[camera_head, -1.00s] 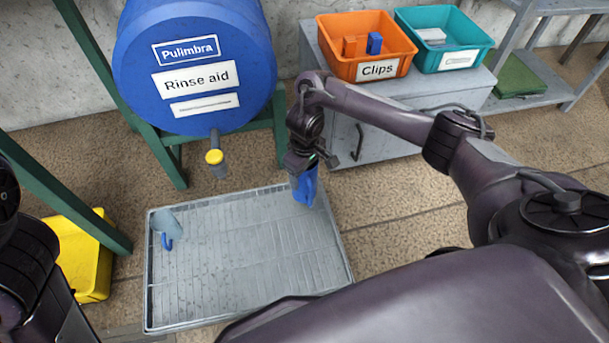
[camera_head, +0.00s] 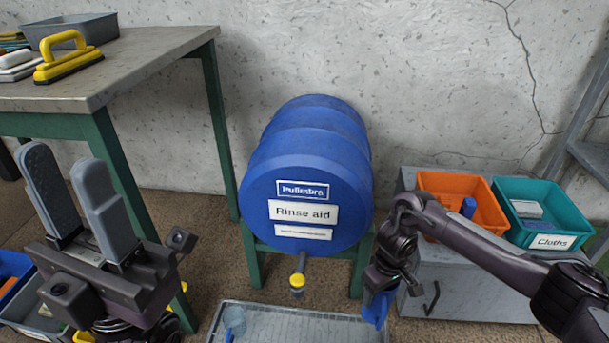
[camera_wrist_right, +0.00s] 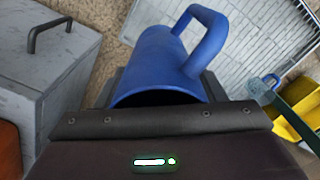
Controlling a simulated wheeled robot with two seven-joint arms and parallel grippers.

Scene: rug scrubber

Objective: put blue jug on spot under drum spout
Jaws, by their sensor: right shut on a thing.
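The blue jug (camera_head: 377,308) is held by my right gripper (camera_head: 378,282), right of the drum spout (camera_head: 298,280) and near the right end of the floor tray. In the right wrist view the blue jug (camera_wrist_right: 165,65) shows its open rim and handle, with the gripper shut on it. The blue drum (camera_head: 305,180) lies on its side on a green stand, its yellow-tipped spout facing forward. The spot under the spout is not clearly seen; only the far part of the grey tray (camera_head: 300,325) shows. My left gripper (camera_head: 70,190) is open and empty at the left.
A pale jug (camera_head: 233,318) with a blue handle stands on the tray's left. A grey cabinet (camera_head: 465,290) with orange (camera_head: 440,182) and teal (camera_head: 555,225) bins stands right of my right gripper. A workbench (camera_head: 130,60) is at the left.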

